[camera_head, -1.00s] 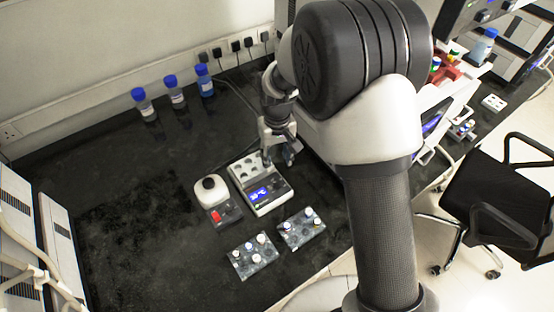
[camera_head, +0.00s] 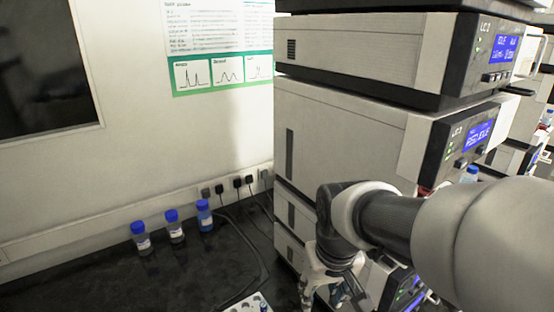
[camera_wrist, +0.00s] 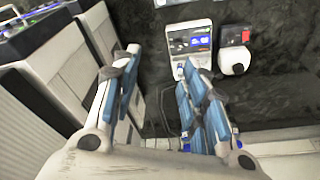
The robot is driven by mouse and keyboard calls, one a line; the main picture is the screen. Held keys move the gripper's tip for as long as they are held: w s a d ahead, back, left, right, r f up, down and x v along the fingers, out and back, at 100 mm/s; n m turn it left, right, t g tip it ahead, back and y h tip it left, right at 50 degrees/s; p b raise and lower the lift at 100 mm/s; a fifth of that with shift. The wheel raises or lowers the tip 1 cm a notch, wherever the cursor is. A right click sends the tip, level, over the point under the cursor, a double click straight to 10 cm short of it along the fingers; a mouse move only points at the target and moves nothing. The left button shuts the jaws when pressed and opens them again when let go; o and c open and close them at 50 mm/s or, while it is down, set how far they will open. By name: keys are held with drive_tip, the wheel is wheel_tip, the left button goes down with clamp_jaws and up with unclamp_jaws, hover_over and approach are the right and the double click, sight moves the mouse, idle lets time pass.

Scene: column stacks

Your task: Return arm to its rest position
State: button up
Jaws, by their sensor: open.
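My gripper (camera_head: 335,290) is in the lower middle of the head view, in front of the instrument stack and partly cut off by the bottom edge. In the wrist view my gripper (camera_wrist: 163,68) shows two blue-padded fingers spread apart, with nothing between them. My arm reaches in from the right of the head view, bent at a dark joint.
The instrument stack (camera_head: 340,140) stands close behind my arm. Blue-capped bottles (camera_head: 175,228) stand by the wall. The wrist view shows a block device with a blue display (camera_wrist: 190,42) and a white-topped mixer (camera_wrist: 235,58) on the dark bench.

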drive_tip(key=s+d+r+m+t, duration=0.1)
drive_tip(key=s+d+r, duration=0.1)
drive_tip(key=s, duration=0.5)
drive_tip(key=s+d+r+t, duration=0.1)
drive_tip(key=s+d+r, duration=0.1)
drive_tip(key=s, duration=0.6)
drive_tip(key=shift+s+d+m, duration=0.25)
drive_tip(key=shift+d+m, duration=0.15)
drive_tip(key=shift+d, duration=0.35)
drive_tip(key=shift+r, duration=0.1)
